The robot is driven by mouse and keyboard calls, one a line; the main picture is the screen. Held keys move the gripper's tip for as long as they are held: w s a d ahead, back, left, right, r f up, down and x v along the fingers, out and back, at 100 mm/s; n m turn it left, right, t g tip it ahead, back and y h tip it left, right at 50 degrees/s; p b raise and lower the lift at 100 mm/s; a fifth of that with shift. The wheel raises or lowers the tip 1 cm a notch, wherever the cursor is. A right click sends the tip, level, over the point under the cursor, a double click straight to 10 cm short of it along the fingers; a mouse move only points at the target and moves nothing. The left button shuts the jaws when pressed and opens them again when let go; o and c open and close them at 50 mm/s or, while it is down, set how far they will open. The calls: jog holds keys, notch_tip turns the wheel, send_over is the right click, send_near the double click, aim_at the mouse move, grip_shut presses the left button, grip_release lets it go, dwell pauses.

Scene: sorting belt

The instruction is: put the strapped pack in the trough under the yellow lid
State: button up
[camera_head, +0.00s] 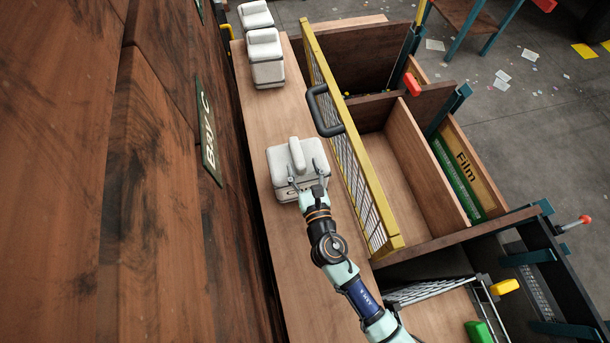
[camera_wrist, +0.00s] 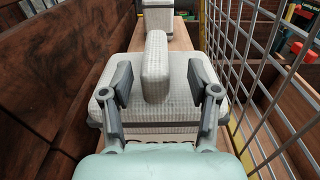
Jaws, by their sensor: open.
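A pale grey-white pack (camera_head: 284,160) with a raised ridge on top lies on the wooden belt; it also shows in the wrist view (camera_wrist: 152,118). No separate strap can be made out. My gripper (camera_head: 304,172) is over its near side. In the wrist view its open fingers (camera_wrist: 157,82) stand on either side of the ridge (camera_wrist: 155,58), with gaps showing. The yellow lid (camera_head: 343,115), a mesh panel with a dark handle (camera_head: 322,110), stands tilted up along the belt's right side. The wooden trough (camera_head: 392,185) beside it looks empty where visible.
More white packs (camera_head: 265,45) sit farther up the belt (camera_head: 252,110). A dark wooden wall (camera_head: 150,160) runs along the left. A divider (camera_head: 425,160) separates the trough from a narrow section marked Film (camera_head: 465,160). The lid's mesh stands close on the right.

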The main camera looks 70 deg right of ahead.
aim_at(294, 137)
jog(key=x, duration=0.2)
jog(key=p+x, duration=0.1)
jog(key=x, duration=0.2)
jog(key=shift+d+r, duration=0.1)
jog(key=shift+r, duration=0.15)
grip_shut()
jog(key=shift+w+r, duration=0.1)
